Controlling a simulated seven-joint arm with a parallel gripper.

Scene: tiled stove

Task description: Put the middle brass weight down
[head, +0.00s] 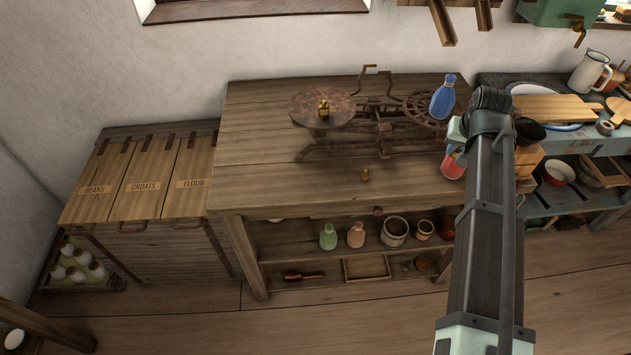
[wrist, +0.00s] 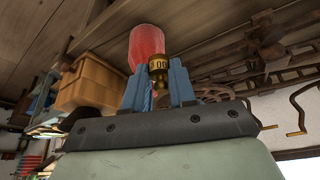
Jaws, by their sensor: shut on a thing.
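The brass weight (wrist: 158,66) is clasped between the two blue fingers of my gripper (wrist: 157,70) in the wrist view; digits on its band are only partly readable. In the head view my arm hides the held weight and the fingertips, at the table's right side. Another brass weight (head: 323,108) stands on the scale's left round plate (head: 305,105). A smaller brass weight (head: 365,174) stands on the bare tabletop near the front edge. A red bottle (wrist: 147,45) shows close behind the held weight and partly in the head view (head: 453,163). Contact below the held weight cannot be told.
The wooden table (head: 250,150) has free room at its left and front. The balance scale (head: 375,115) fills its back middle. A blue bottle (head: 443,98) is by the scale's right lattice plate (head: 418,104). A wooden box (wrist: 88,83) shows at the wrist view's left.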

